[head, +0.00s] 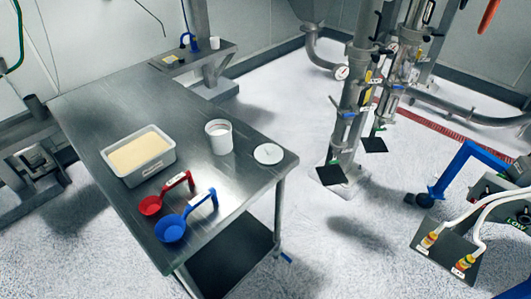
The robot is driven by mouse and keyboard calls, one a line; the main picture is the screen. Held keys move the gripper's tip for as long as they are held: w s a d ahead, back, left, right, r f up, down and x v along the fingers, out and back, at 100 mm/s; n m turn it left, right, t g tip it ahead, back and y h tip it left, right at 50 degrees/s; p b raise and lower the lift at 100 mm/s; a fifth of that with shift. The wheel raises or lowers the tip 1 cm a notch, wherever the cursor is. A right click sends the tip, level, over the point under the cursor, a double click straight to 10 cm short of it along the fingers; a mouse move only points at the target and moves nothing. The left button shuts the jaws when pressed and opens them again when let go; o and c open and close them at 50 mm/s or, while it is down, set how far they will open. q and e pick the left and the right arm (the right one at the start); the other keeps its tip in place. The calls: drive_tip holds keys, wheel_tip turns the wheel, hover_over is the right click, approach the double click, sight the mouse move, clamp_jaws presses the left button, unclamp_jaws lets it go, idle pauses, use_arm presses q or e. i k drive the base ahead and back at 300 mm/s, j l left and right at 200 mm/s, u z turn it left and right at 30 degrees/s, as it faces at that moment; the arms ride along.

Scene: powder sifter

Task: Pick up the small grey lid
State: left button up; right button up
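A small round lid (269,153), light grey to white with a small dark mark in its middle, lies flat on the metal table (190,95) near the table's right corner. A white open container (219,137) stands upright just to the left of the lid, apart from it, with pale contents inside. Neither of my grippers shows in the head view, and nothing is touching the lid.
A tub of pale yellow powder (138,171) sits at the table's left. A red scoop (151,204) and a blue scoop (171,229) lie in front. Steel pipework (352,115) stands beyond the table. Floor right of the table is partly clear.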

sight(267, 154)
drive_tip(key=k+l+u, duration=0.2)
drive_tip(key=l+u, duration=0.25)
drive_tip(key=k+l+u, duration=0.2)
drive_tip(key=u, duration=0.25)
drive_tip(key=k+l+u, duration=0.3)
drive_tip(key=u, duration=0.15)
drive_tip(key=k+l, duration=0.05)
